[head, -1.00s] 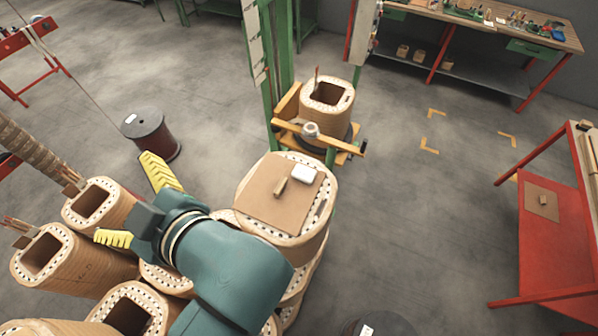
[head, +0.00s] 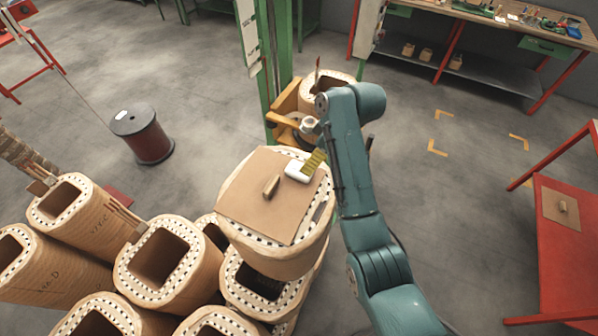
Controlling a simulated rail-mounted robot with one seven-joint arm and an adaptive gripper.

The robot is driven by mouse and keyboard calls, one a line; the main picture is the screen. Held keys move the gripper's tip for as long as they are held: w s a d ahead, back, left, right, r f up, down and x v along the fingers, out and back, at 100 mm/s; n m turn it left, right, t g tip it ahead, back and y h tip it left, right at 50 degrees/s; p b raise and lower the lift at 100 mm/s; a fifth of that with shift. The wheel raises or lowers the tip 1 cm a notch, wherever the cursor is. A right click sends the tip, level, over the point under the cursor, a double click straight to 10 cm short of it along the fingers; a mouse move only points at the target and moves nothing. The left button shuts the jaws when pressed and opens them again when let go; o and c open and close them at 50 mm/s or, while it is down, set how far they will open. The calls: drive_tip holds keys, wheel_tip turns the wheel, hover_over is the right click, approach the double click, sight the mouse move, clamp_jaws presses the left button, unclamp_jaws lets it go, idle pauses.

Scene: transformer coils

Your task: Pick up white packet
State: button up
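The white packet (head: 297,172) lies on the brown board (head: 258,212) on top of the large coil, near the board's upper right corner. My gripper (head: 314,161) is at the packet's upper right side. One yellow ribbed finger shows there, overlapping the packet's edge in the picture. I cannot tell whether it touches the packet. The other finger and most of the gripper are hidden behind my arm, so its opening does not show.
A small tan block (head: 271,186) lies on the board left of the packet. Several coils (head: 160,258) crowd the lower left. Another coil (head: 335,86) stands behind by a green post (head: 279,60). A dark red spool (head: 142,134) stands left.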

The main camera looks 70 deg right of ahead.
drive_tip(key=x, duration=0.6)
drive_tip(key=shift+f, duration=0.1)
drive_tip(key=x, duration=0.3)
drive_tip(key=s+x, duration=0.1)
drive_tip(key=x, duration=0.1)
drive_tip(key=shift+w+d+f, duration=0.1)
drive_tip(key=shift+d+f, duration=0.15)
drive_tip(key=shift+f, duration=0.1)
drive_tip(key=shift+r, duration=0.15)
drive_tip(key=c, duration=1.3)
